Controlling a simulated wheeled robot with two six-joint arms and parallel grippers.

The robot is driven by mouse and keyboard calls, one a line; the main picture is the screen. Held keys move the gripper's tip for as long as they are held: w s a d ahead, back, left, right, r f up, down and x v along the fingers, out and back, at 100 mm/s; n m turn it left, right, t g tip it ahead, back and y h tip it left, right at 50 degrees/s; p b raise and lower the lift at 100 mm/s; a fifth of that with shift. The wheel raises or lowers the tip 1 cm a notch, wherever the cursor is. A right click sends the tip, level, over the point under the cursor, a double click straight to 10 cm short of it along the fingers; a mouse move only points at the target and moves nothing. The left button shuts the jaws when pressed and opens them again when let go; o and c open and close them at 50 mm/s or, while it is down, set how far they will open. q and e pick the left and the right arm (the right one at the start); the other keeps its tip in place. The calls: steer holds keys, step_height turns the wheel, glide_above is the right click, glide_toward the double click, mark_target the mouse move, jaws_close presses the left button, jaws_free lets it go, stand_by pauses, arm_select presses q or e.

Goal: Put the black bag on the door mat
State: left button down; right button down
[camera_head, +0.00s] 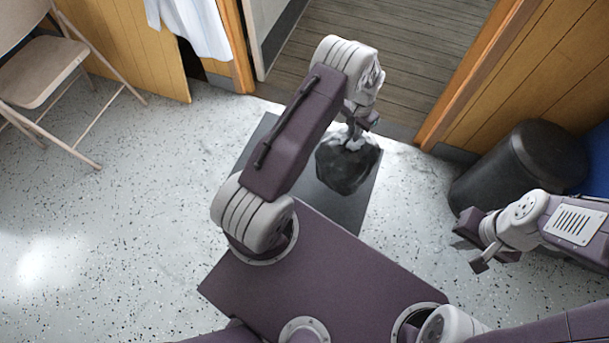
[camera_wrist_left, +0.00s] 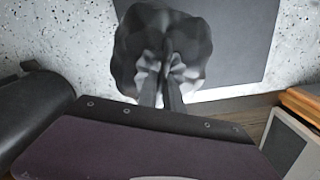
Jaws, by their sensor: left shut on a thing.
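The black bag (camera_head: 347,170) hangs under my left gripper (camera_head: 355,125) in the head view. In the left wrist view, the bag (camera_wrist_left: 135,60) is bunched at its neck between the shut fingers of my left gripper (camera_wrist_left: 165,65). The dark grey door mat (camera_head: 348,212) lies on the floor in front of the doorway, partly hidden by my left arm and base. In the left wrist view the mat (camera_wrist_left: 245,45) shows behind and right of the bag. Whether the bag touches the mat, I cannot tell. My right gripper (camera_head: 470,246) is open and empty at the right.
A black bin (camera_head: 505,172) stands right of the doorway, close to my right gripper. A folding chair (camera_head: 45,75) stands at the far left, and a white garment (camera_head: 190,28) hangs by the door frame. The speckled floor at the left is clear.

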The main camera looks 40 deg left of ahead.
mark_target(324, 159)
arm_select(q)
steer(key=s+a+f+b, duration=0.1)
steer(key=s+f, duration=0.1)
steer(key=s, duration=0.1)
steer(key=s+a+f+b, duration=0.2)
steer(key=s, duration=0.1)
steer(key=s+a+f+b, duration=0.1)
steer(key=s+a+f, duration=0.1)
steer(key=s, duration=0.1)
steer(key=shift+s+f+b, duration=0.25)
steer(key=shift+f+b, duration=0.05)
steer(key=shift+b, duration=0.1)
steer(key=f+b, duration=0.3)
steer(key=f, duration=0.1)
steer(key=shift+s+a+f, duration=0.1)
steer(key=shift+s+a, duration=0.15)
steer(key=shift+s, duration=0.15)
steer(key=c, duration=1.9)
jaws_free()
steer(key=shift+f, duration=0.2)
steer(key=o, duration=0.4)
